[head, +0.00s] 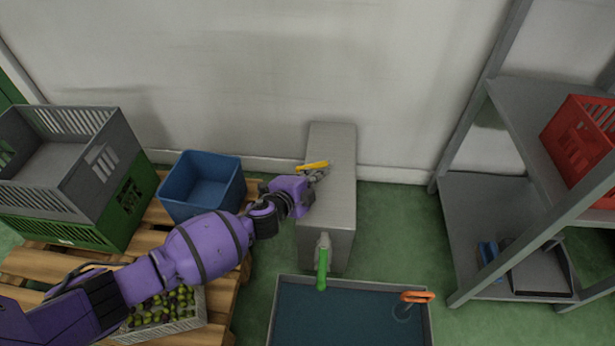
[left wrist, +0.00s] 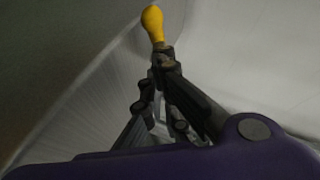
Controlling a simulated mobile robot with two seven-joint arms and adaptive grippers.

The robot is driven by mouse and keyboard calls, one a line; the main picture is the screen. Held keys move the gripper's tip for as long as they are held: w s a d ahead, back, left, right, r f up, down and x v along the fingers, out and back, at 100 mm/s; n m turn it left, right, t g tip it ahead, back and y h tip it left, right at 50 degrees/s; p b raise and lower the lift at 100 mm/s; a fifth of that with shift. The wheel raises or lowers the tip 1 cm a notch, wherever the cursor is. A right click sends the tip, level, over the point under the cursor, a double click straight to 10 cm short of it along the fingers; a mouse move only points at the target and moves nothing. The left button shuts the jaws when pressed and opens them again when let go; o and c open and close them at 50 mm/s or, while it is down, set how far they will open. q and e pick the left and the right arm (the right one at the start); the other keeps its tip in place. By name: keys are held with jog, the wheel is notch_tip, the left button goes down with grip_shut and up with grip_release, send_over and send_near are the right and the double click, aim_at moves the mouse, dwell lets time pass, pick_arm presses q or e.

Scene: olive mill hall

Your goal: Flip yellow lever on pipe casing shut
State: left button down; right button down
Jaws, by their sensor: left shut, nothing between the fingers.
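The yellow lever (head: 314,165) is on the grey pipe casing (head: 340,190), near its far left side. In the head view it points roughly left to right across the casing's edge. In the left wrist view the yellow lever (left wrist: 153,22) shows as a rounded grip just beyond the fingertips. My left gripper (head: 318,175) is shut and empty, with its fingers right beside the lever; I cannot tell whether they touch it. The fingers also show in the left wrist view (left wrist: 162,62). The lever's base is hidden behind the gripper. My right gripper is not in view.
A green lever (head: 322,262) is on the casing's near end. A basin of dark water (head: 277,312) with an orange handle (head: 417,297) stands in front. A blue bin (head: 202,184), stacked crates (head: 120,215) and a pallet are left. A metal shelf (head: 470,215) stands right.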

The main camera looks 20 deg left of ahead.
aim_at(304, 168)
pick_arm(q)
jog(key=shift+a+r, duration=0.1)
jog(key=a+p, duration=0.1)
jog(key=w+a+p, duration=0.1)
jog(key=shift+w+a+r, duration=0.1)
jog(key=shift+w+a, duration=0.35)
jog(key=shift+a, duration=0.1)
jog(key=shift+a+f, duration=0.1)
jog(key=shift+f, duration=0.1)
